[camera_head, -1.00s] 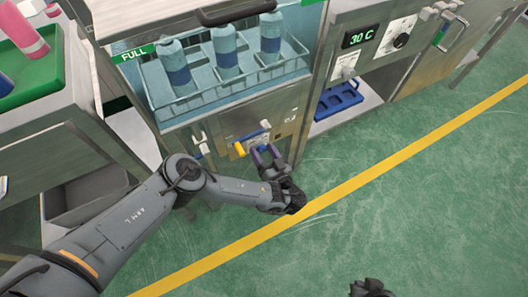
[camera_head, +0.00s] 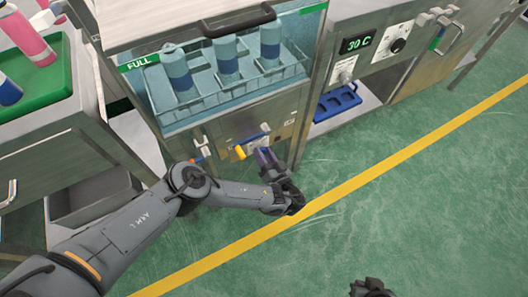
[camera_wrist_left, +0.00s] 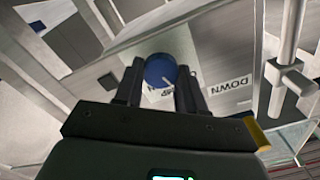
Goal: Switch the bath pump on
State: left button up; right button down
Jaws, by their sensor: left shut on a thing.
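A round blue knob (camera_wrist_left: 160,70) with a white mark sits on the metal panel and shows between my fingers in the left wrist view. My left gripper (camera_wrist_left: 160,84) is shut on it, one dark finger on each side. In the head view my left gripper (camera_head: 259,154) reaches the lower front of the bath cabinet (camera_head: 222,137), and its fingers mostly hide the knob. My right gripper (camera_head: 370,288) shows only as a dark piece at the bottom edge; its jaws cannot be made out.
Above is the water bath with blue-banded cans (camera_head: 227,60) in a clear rack. The green floor (camera_head: 420,200) in front is open.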

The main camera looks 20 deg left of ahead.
pick_arm(q)
jog(key=m+p, duration=0.2)
jog(key=m, duration=0.2)
jog(key=shift+r+m, duration=0.1)
jog(key=shift+m, duration=0.2)
jog(key=m+p, duration=0.1)
jog(key=m, duration=0.2)
jog(key=shift+m, duration=0.8)
jog(key=shift+f+p, duration=0.2)
jog(key=shift+p, duration=0.1)
jog(key=o, duration=1.1)
jog(key=shift+c, duration=0.2)
jog(key=shift+d, duration=0.15)
